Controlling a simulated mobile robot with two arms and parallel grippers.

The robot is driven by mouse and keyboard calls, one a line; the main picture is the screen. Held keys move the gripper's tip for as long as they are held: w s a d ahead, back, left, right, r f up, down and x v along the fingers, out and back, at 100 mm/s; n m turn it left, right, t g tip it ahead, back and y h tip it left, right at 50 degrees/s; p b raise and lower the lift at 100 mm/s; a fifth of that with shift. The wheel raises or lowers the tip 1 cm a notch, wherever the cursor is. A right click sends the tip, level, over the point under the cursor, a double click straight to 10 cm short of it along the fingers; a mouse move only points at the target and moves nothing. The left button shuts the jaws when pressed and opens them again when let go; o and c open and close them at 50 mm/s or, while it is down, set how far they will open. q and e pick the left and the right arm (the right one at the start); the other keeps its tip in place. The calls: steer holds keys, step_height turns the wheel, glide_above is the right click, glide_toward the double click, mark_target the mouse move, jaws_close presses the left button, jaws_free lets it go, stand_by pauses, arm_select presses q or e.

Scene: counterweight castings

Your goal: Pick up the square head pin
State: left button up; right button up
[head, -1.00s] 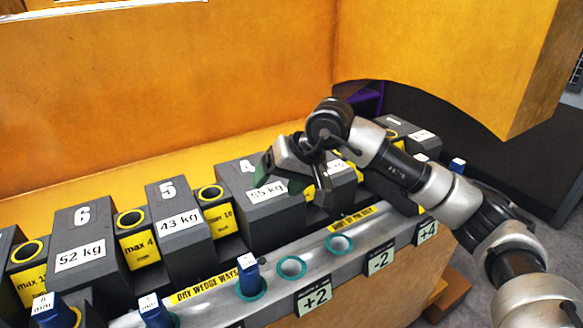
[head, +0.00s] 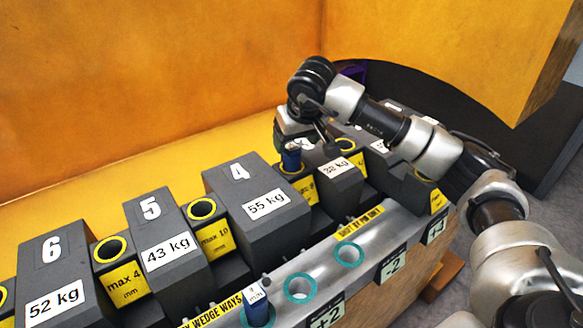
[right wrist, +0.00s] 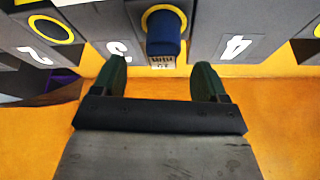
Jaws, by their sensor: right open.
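A blue pin (head: 291,157) stands in a yellow-ringed hole between casting 4 (head: 255,205) and the 32 kg casting (head: 335,178). In the right wrist view the same pin (right wrist: 163,36) stands upright in its ring, with a small printed label at its end. My right gripper (head: 303,140) is at this pin, partly hidden by its own wrist. Its green fingers (right wrist: 160,76) are open and empty, one to each side, with the pin just beyond the tips. Whether the pin's head is square is hard to tell. My left gripper is out of view.
Another blue pin (head: 257,309) stands in the front metal rail, beside empty teal-ringed holes (head: 300,288). Castings 5 (head: 165,240) and 6 (head: 55,275) stand to the left. An orange wall (head: 150,70) rises behind the row.

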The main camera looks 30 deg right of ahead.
mark_target(293, 147)
steer(key=shift+w+f, duration=0.15)
steer(key=shift+f, duration=0.2)
steer(key=shift+w+f+p, duration=0.15)
steer(key=shift+f+p, duration=0.15)
steer(key=shift+p, duration=0.05)
steer(key=p+x, duration=0.2)
steer(key=x, duration=0.1)
steer(key=shift+a+f, duration=0.15)
steer(key=shift+f, duration=0.2)
steer(key=shift+w+f, duration=0.15)
steer(key=shift+f, duration=0.35)
steer(key=c, duration=0.5)
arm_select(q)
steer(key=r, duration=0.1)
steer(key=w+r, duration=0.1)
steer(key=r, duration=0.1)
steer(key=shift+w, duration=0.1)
arm_select(e)
steer(key=shift+r, duration=0.1)
steer(key=c, duration=0.8)
steer(key=shift+c, duration=0.2)
